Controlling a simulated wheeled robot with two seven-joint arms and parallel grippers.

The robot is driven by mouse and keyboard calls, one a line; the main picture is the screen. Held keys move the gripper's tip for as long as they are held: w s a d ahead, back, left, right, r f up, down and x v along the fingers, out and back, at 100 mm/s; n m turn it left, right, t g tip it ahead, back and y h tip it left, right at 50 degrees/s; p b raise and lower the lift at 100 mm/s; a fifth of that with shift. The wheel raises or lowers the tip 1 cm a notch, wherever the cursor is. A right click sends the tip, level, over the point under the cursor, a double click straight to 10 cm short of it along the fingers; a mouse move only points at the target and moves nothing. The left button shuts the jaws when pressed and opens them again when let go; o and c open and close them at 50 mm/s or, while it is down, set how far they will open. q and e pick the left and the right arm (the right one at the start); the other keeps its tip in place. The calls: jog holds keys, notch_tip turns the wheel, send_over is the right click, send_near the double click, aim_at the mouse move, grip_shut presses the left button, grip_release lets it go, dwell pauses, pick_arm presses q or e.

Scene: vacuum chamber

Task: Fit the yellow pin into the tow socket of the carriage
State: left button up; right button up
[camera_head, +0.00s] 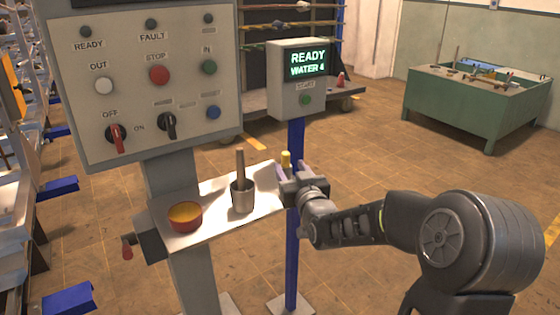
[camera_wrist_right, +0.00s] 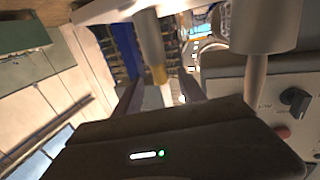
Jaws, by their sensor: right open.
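A pin with a yellow top (camera_head: 286,159) stands upright at the right end of the white shelf (camera_head: 218,219). In the right wrist view, which is turned over, the pin (camera_wrist_right: 150,42) shows as a pale cylinder with a yellow end. My right gripper (camera_head: 288,170) is open at the shelf's right edge. In the wrist view the pin's yellow end lies between its two fingers (camera_wrist_right: 157,92); I see no clear grip on it. My left gripper is not in view. I cannot pick out the carriage's tow socket.
A metal cup (camera_head: 242,197) with a wooden stick and a red-yellow bowl (camera_head: 186,217) stand on the shelf left of the pin. A control panel (camera_head: 150,80) rises behind them. A display box (camera_head: 298,80) reads READY. A green bench (camera_head: 475,105) stands far right.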

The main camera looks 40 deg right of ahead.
aim_at(287, 159)
jog(key=shift+w+d+r, duration=0.25)
jog(key=shift+w+r, duration=0.05)
jog(key=shift+s, duration=0.1)
jog(key=shift+s, duration=0.1)
jog(key=shift+x, duration=1.35)
jog(key=shift+r, duration=0.1)
jog(key=p+x, duration=0.1)
jog(key=x, duration=0.4)
jog(key=shift+r, duration=0.2)
jog(key=shift+c, duration=0.2)
